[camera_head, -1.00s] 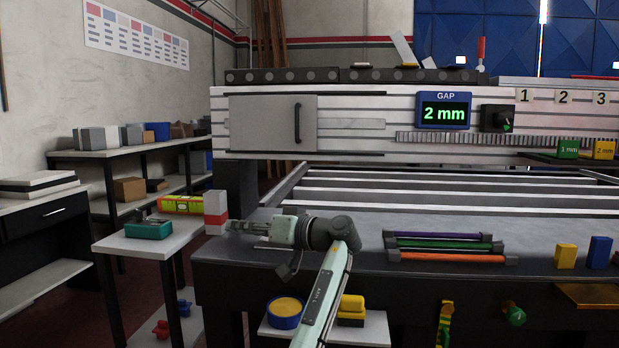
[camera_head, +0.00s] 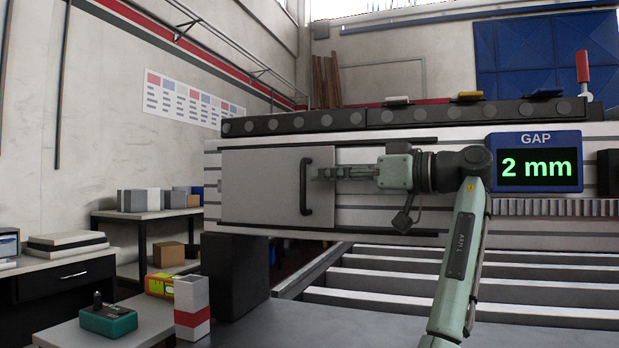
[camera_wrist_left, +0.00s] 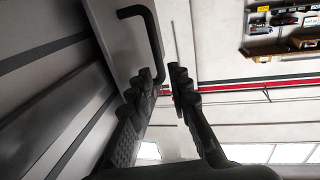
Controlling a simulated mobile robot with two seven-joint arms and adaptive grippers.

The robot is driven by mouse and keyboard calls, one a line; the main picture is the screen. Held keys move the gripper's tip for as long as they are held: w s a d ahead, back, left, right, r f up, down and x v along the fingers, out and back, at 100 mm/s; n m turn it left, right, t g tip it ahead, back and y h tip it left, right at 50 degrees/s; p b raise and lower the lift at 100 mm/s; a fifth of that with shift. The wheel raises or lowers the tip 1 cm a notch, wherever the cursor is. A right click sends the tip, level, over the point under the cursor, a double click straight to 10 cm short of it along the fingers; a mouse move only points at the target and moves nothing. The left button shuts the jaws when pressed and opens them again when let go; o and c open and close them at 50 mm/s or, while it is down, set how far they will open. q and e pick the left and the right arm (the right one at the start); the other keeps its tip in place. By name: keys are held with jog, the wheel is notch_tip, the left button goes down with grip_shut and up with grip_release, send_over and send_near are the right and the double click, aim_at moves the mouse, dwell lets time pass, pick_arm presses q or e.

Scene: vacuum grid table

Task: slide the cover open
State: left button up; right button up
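The cover (camera_head: 262,190) is a flat light-grey panel at the left end of the machine beam. Its black upright bar handle (camera_head: 304,188) is near its right edge. My left gripper (camera_head: 316,174) points left in the head view, its fingertips just right of the handle at about mid-height. In the left wrist view, the handle (camera_wrist_left: 152,35) runs down to the left fingertip, and a gap shows between the two fingers (camera_wrist_left: 165,75). The gripper looks open. I cannot tell whether the bar lies between the fingers. My right gripper is not in view.
A display (camera_head: 536,162) reading "2 mm" is on the beam to the right of my arm. Dark rails (camera_head: 330,144) run above and below the cover. Below are the slatted table bars (camera_head: 430,290). A side table at lower left holds a green box (camera_head: 108,320).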

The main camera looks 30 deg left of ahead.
aim_at(303, 175)
pick_arm(q)
jog(key=shift+s+a, duration=0.1)
jog(key=shift+a, duration=2.7)
grip_shut()
